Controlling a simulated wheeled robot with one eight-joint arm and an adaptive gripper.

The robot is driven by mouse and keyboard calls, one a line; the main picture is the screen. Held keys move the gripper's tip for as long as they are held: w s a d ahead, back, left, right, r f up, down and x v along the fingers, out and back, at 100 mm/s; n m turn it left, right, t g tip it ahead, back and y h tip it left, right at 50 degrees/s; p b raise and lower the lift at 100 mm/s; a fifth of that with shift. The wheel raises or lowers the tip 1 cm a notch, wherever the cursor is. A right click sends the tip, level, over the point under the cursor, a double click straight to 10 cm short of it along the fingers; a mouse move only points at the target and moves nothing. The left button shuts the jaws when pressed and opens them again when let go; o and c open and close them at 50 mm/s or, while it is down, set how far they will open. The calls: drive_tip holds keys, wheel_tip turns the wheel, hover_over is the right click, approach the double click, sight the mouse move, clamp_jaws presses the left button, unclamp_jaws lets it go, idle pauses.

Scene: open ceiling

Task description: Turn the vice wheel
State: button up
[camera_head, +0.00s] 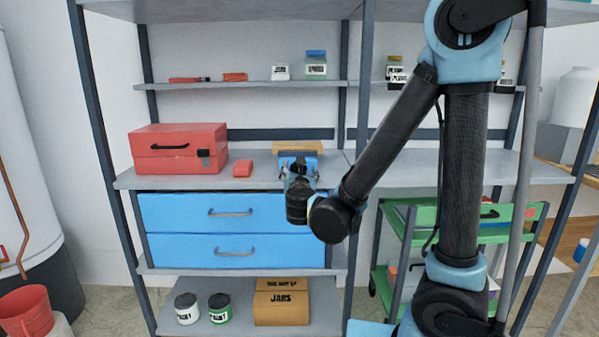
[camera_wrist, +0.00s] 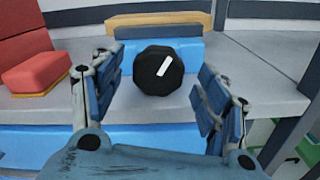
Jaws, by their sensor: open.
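The vice wheel (camera_wrist: 158,70) is a black, many-sided knob with a white mark on its face. It sits on the front of a blue vice (camera_wrist: 190,62) on the grey shelf. My gripper (camera_wrist: 155,98) is open, with one finger to the left of the wheel and one to the right. Both fingers look apart from the wheel. In the head view, my gripper (camera_head: 300,172) is in front of the vice and hides most of it, and the wheel cannot be made out there.
A wooden piece (camera_head: 297,147) lies at the vice's top. A red toolbox (camera_head: 178,140) and a small red box (camera_head: 243,168) stand to the left on the shelf (camera_head: 140,180). Blue drawers (camera_head: 170,213) are below. A green cart (camera_head: 395,232) stands right. The shelf right of the vice is clear.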

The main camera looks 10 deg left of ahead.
drive_tip(key=v, duration=0.8)
drive_tip(key=shift+s, duration=0.2)
drive_tip(key=s+d+n, duration=0.1)
drive_tip(key=s+n, duration=0.2)
drive_tip(key=s, duration=0.2)
drive_tip(key=x, duration=1.7)
drive_tip(key=shift+d, duration=0.15)
drive_tip(key=c, duration=1)
